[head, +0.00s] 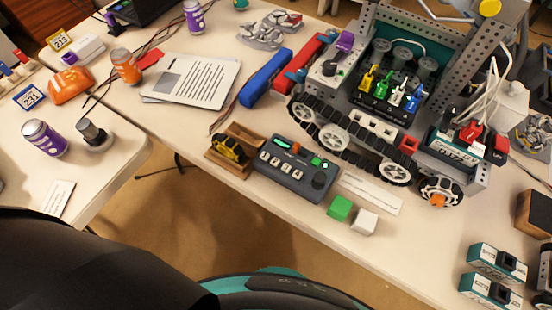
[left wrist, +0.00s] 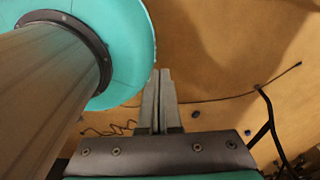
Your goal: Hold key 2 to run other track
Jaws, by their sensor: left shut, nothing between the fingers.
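A dark grey control box (head: 295,168) lies on the table in the head view, in front of a tracked robot. It has a row of several white keys (head: 281,165), an orange switch, a green light and a dark round knob. The key labels are too small to read surely. The tracked robot (head: 385,100) has a black near track (head: 345,140) with pale wheels; its other track is mostly hidden. My left gripper (left wrist: 160,72) is shut and empty in the left wrist view, over brown floor. It is away from the box, and its fingers do not show in the head view.
A wooden stand (head: 232,165) with a yellow-black item sits left of the box. Green (head: 340,207) and white (head: 365,222) cubes lie near the front edge. Paper sheets (head: 195,80) and a blue battery-like block (head: 265,78) lie behind. A gap separates the left table (head: 110,165).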

